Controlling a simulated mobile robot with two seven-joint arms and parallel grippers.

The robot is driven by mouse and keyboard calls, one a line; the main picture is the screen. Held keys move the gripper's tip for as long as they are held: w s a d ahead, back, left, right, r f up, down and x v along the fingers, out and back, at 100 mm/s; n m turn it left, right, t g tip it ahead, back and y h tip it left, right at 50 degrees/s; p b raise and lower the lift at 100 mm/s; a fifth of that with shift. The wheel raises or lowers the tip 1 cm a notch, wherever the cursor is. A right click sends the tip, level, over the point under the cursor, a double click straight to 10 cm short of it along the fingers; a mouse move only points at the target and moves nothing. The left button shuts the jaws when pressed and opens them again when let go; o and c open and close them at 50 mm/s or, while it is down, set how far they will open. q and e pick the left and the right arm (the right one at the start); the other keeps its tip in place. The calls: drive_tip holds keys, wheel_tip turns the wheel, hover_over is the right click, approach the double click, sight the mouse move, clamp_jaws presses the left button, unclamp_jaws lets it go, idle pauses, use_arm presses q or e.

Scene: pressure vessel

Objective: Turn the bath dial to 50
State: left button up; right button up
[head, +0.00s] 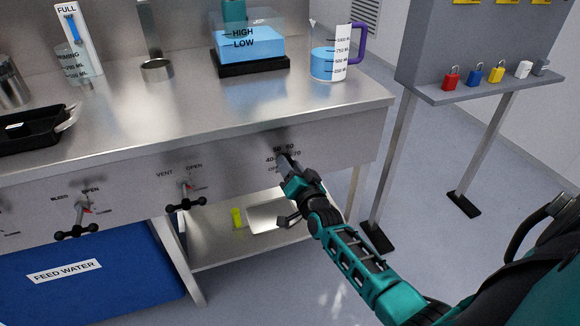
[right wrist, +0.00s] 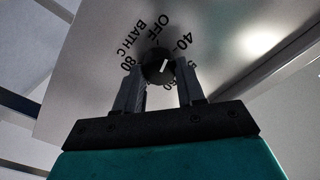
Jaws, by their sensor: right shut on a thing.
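The bath dial (right wrist: 158,66) is a round black knob with a white pointer mark, on the bench's metal front panel. In the right wrist view the mark slants to the upper right, roughly toward the 40; the exact reading is hard to tell. OFF, BATH C, 40 and 80 show around it; the 50 and 60 are partly hidden by a finger. My right gripper (right wrist: 160,88) is shut on the dial, one finger on each side. In the head view my right gripper (head: 288,164) covers most of the dial. My left gripper is not in view.
The vent valve (head: 185,190) and bleed valve (head: 82,214) are on the same panel to the left. Above stand a water bath (head: 250,48) and a measuring jug (head: 328,64). A lower shelf (head: 215,243) lies below. A padlock stand (head: 480,92) is at right.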

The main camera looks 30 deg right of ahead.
drive_tip(key=shift+f+m+h+b, duration=0.15)
drive_tip(key=shift+m+b, duration=0.5)
drive_tip(key=shift+m, duration=2.15)
drive_tip(key=shift+f+m+h+b, duration=0.15)
drive_tip(key=shift+m+b, duration=0.5)
drive_tip(key=shift+m, duration=2.15)
drive_tip(key=shift+m+h+b, duration=0.2)
drive_tip(key=shift+m+b, duration=0.45)
drive_tip(key=shift+m, duration=2.15)
drive_tip(key=o, duration=1)
drive_tip(key=shift+o, duration=0.2)
drive_tip(key=shift+a, duration=0.1)
